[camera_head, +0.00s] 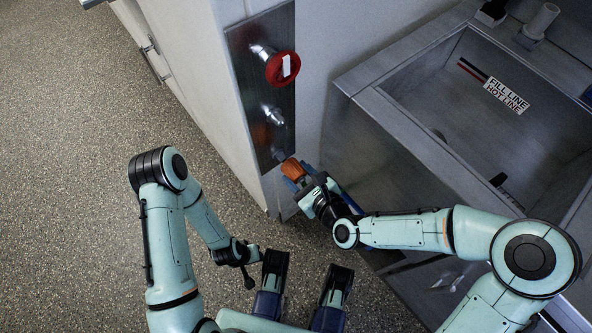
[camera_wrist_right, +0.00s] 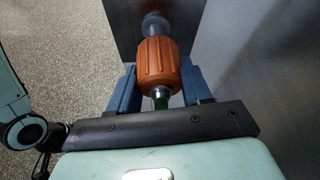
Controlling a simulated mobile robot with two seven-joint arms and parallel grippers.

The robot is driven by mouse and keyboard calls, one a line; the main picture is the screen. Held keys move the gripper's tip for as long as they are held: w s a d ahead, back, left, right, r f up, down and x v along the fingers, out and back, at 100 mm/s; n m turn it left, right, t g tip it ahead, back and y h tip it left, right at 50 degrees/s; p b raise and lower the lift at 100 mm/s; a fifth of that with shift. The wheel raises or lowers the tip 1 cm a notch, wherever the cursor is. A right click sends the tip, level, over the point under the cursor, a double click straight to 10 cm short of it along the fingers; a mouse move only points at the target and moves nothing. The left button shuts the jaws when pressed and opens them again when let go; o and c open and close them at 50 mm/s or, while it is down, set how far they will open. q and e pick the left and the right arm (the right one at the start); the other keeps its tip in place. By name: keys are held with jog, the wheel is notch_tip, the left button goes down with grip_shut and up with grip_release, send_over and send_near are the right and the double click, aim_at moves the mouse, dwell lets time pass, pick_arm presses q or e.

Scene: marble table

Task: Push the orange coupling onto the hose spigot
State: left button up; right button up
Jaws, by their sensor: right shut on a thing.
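The ribbed orange coupling (camera_head: 293,169) is held in my right gripper (camera_head: 296,179), in front of the lower part of the metal panel. In the right wrist view the coupling (camera_wrist_right: 158,62) sits between the two blue fingers of my right gripper (camera_wrist_right: 159,80). The grey hose spigot (camera_wrist_right: 154,24) shows just beyond the coupling, roughly in line with it. Whether they touch or overlap, I cannot tell. A metal neck with a green part (camera_wrist_right: 160,99) shows at the coupling's near end. My left gripper (camera_head: 247,264) hangs low over the floor, away from the panel; its jaws are unclear.
The metal panel (camera_head: 244,62) carries a red handwheel (camera_head: 275,68) and a metal fitting (camera_head: 272,114) above the coupling. A grey sink basin (camera_head: 450,95) with a fill-line label stands to the right, close to my right forearm. The speckled floor (camera_head: 75,150) at left is clear.

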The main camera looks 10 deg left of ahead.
pick_arm(q)
jog(key=shift+r, duration=0.1)
pick_arm(e)
jog(key=shift+s+d, duration=0.2)
jog(key=shift+d, duration=0.05)
jog(key=shift+s+d+p, duration=0.45)
jog(key=shift+s+d, duration=0.15)
jog(key=shift+d, duration=0.2)
jog(key=shift+s+d+p, duration=0.45)
jog(key=shift+s+d, duration=0.15)
jog(key=shift+d, duration=0.15)
pick_arm(q)
jog(key=shift+v, duration=0.9)
jog(key=shift+s+d, duration=0.1)
jog(key=shift+d, duration=0.05)
pick_arm(e)
jog(key=shift+s, duration=0.1)
